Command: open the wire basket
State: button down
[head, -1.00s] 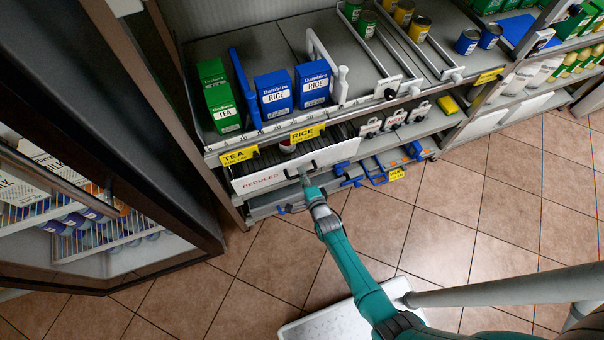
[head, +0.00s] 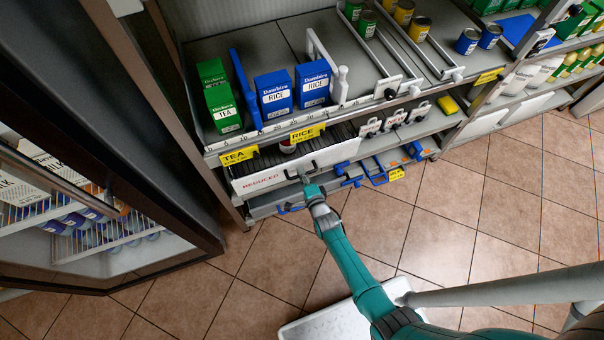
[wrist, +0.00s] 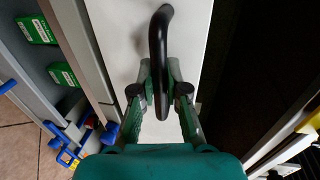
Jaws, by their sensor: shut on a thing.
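The wire basket has a white front panel (head: 255,182) with red lettering and sits below the top shelf, under the tea and rice tags. A dark strip of its inside shows behind the panel, with a can (head: 287,146) in it. The black bar handle (wrist: 160,55) is on the panel.
A lower shelf right of the panel carries blue-handled tools (head: 375,170). Tea boxes (head: 221,108) and rice boxes (head: 273,95) stand above. A dark-framed cooler (head: 120,130) stands at the left. The tiled floor (head: 430,220) in front is mostly clear.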

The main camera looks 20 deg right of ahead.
jog(key=f+v, duration=0.3)
jog(key=v, duration=1.1)
jog(key=s+f+v, duration=0.1)
jog(key=f+v, duration=0.1)
jog(key=v, duration=1.2)
jog(key=shift+s+f, duration=0.15)
jog(key=shift+f, duration=0.3)
jog(key=c, duration=1.2)
grip_release()
jog(key=shift+r, duration=0.1)
